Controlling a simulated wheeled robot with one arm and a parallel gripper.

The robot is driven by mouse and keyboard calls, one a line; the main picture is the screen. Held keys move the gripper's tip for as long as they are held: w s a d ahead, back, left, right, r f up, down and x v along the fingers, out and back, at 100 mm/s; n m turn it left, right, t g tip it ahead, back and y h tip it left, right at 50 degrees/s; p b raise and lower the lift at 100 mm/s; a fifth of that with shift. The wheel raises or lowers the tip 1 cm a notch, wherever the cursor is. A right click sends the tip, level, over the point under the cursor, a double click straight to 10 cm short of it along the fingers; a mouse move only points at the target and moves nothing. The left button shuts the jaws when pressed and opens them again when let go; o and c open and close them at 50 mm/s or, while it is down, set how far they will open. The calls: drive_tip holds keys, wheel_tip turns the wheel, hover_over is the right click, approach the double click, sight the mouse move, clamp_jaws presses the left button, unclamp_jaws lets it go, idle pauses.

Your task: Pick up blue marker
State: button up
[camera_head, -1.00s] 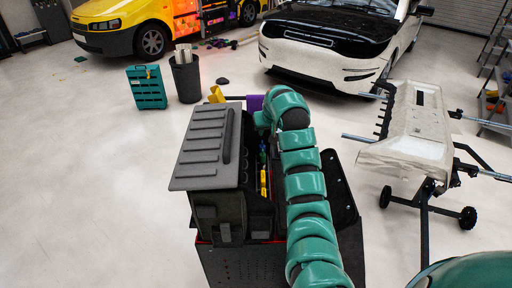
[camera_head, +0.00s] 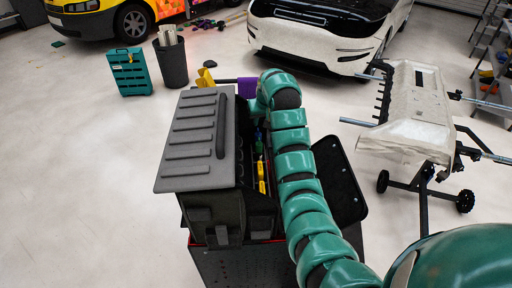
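A small bluish spot (camera_head: 259,136) shows inside the open black toolbox (camera_head: 212,217); it is too small to tell if it is the blue marker. Green (camera_head: 259,148) and yellow (camera_head: 261,176) items lie near it in the narrow gap beside the raised grey lid (camera_head: 196,140). My teal arm rises along the right side of the toolbox and bends over at its far end. My gripper cannot be made out; the arm's bend and the toolbox hide that area.
The toolbox stands on a dark cart (camera_head: 240,267). A purple item (camera_head: 246,87) and a yellow item (camera_head: 206,77) show behind it. A teal case (camera_head: 129,72), a bin (camera_head: 171,63), a white car (camera_head: 320,38) and a wheeled stand (camera_head: 412,115) surround it. Floor at left is clear.

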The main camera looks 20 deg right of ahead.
sight(258, 134)
drive_tip(key=p+x, duration=0.2)
drive_tip(key=x, duration=0.4)
drive_tip(key=shift+w+f+p, duration=0.2)
drive_tip(key=shift+f+p, duration=0.1)
drive_tip(key=shift+p, duration=0.05)
drive_tip(key=p+x, duration=0.2)
drive_tip(key=shift+w+a+f+p, duration=0.15)
drive_tip(key=shift+f+p, duration=0.05)
drive_tip(key=shift+p, duration=0.1)
drive_tip(key=shift+p+x, duration=0.35)
drive_tip(key=shift+x, duration=0.9)
drive_tip(key=shift+f, duration=0.1)
drive_tip(key=c, duration=0.6)
